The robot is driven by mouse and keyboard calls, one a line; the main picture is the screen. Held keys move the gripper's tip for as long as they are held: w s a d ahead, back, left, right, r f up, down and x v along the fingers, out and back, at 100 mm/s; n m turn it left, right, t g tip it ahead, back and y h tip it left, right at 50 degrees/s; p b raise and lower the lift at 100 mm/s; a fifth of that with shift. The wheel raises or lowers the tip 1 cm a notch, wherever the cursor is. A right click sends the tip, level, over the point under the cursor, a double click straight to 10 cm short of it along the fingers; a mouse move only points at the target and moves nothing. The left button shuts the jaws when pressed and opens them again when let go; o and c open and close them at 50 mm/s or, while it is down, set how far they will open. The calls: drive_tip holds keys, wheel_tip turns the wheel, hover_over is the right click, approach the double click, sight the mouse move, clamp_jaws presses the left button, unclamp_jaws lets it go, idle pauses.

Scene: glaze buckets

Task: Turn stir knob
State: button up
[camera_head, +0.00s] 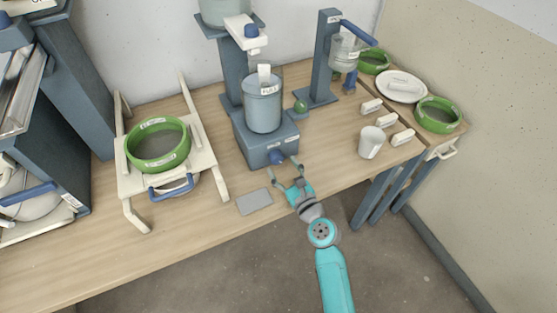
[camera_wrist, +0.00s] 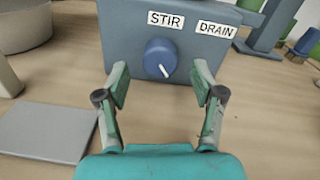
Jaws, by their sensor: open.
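The stir knob (camera_wrist: 160,58) is a round blue dial with a white pointer mark, on the front of a blue-grey box below a STIR label (camera_wrist: 165,20). In the wrist view the pointer slants towards the lower right. The knob also shows in the head view (camera_head: 277,157), low on the box (camera_head: 252,150) that bears a blue-grey bucket (camera_head: 263,103). My gripper (camera_wrist: 160,88) is open. Its fingers stand apart to the left and right of the knob, in front of the box face. I cannot tell whether they touch anything; nothing shows between them but the knob.
A DRAIN label (camera_wrist: 215,28) is right of STIR. A flat grey plate (camera_head: 254,201) lies left of my gripper. A white cup (camera_head: 371,142) stands to the right. A green-rimmed sieve (camera_head: 158,145) sits on a white stand at left. The table's front edge is below my gripper.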

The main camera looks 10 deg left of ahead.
sight(277, 162)
drive_tip(key=shift+x, duration=1.6)
drive_tip(key=c, duration=1.1)
drive_tip(key=shift+c, duration=0.2)
drive_tip(key=shift+n, duration=0.3)
drive_tip(key=n, duration=0.4)
drive_tip(key=shift+n, duration=0.3)
drive_tip(key=n, duration=0.9)
drive_tip(key=shift+s+f+n+h, duration=0.1)
drive_tip(key=shift+n+h, duration=0.2)
drive_tip(key=shift+a+n, duration=0.1)
drive_tip(key=shift+n, duration=2.1)
